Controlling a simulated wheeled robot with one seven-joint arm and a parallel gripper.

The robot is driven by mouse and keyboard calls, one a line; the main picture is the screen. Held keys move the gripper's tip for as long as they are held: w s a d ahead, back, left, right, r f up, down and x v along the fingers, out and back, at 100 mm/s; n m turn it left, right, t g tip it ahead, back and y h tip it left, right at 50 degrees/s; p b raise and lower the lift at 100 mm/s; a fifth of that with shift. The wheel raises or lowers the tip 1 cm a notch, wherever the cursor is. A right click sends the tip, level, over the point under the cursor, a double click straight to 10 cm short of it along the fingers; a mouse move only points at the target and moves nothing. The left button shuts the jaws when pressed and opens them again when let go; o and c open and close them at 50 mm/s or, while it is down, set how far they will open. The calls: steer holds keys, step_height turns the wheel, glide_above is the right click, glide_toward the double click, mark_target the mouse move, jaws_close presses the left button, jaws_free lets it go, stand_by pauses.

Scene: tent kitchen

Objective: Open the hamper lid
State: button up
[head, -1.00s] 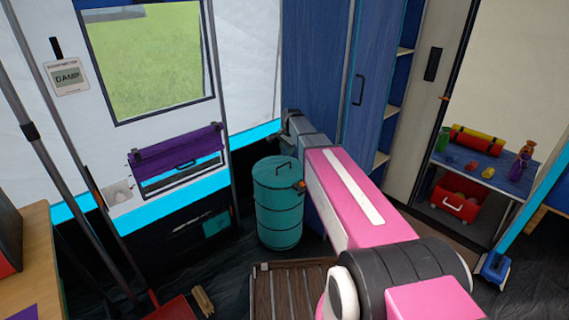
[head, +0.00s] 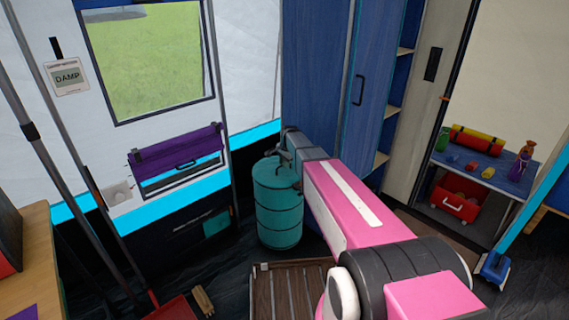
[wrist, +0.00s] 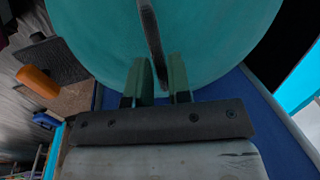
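The hamper (head: 279,218) is a teal ribbed cylinder standing upright on the dark floor. Its round lid (head: 266,172) is on top and looks closed. My gripper (head: 284,160) is at the lid's top, over the handle area, partly covering it in the head view. In the wrist view the teal lid (wrist: 215,45) fills the upper middle, with a dark bar handle (wrist: 150,35) across it. The two green fingers of my gripper (wrist: 161,78) stand apart, and the handle's near end reaches between their tips. I cannot tell whether they touch it.
A blue cabinet (head: 318,75) stands close behind the hamper. A tent wall with a purple roll (head: 175,148) is at left. A shelf with a red bin (head: 455,203) is at right.

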jaws_close()
steer(key=shift+r, duration=0.1)
steer(key=shift+w+a+r+g+h, duration=0.15)
steer(key=shift+w+r+g, duration=0.1)
steer(key=shift+r, duration=0.15)
steer(key=shift+w+a+r+g+h, duration=0.1)
steer(key=shift+w+r+g+h, duration=0.05)
steer(key=shift+w+r, duration=0.15)
steer(key=w+a+r+g, duration=0.1)
steer(key=w+a+r, duration=0.3)
steer(key=w, duration=0.3)
steer(key=w+a+r+h, duration=0.1)
steer(key=w+a+r, duration=0.4)
steer(key=w+a, duration=0.1)
steer(key=shift+w+a+g, duration=0.2)
steer(key=shift+w+g, duration=0.15)
steer(key=shift+g, duration=0.05)
